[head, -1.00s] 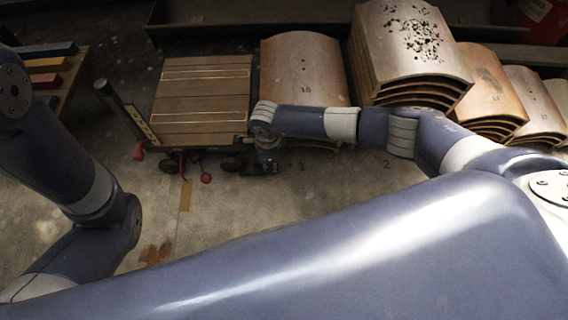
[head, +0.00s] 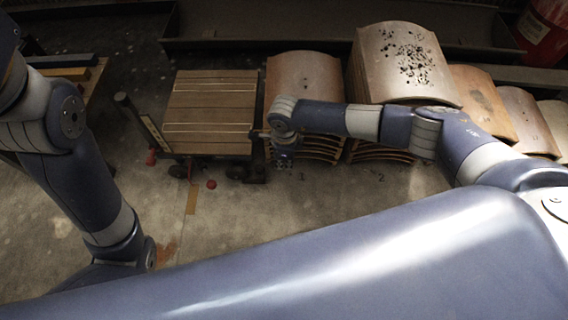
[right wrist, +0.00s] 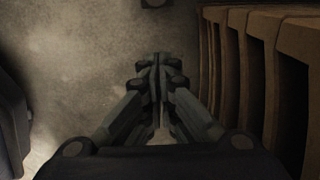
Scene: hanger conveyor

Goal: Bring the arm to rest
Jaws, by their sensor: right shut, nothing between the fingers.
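My right arm (head: 345,120) reaches leftward across the head view, in front of the stacks of curved panels. My right gripper (head: 284,161) hangs at its end, pointing down beside the front of the leftmost stack (head: 303,78). In the right wrist view the right gripper (right wrist: 158,72) has its fingers together, with nothing between them, above the bare floor. My left arm (head: 92,190) stands folded at the left of the head view. Its gripper is not visible.
A wooden-decked cart (head: 212,95) with a raised handle stands left of the right gripper. Stacked panels (head: 405,60) continue to the right, and their edges (right wrist: 255,60) run close along the right in the wrist view. The floor (head: 235,205) in front is clear.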

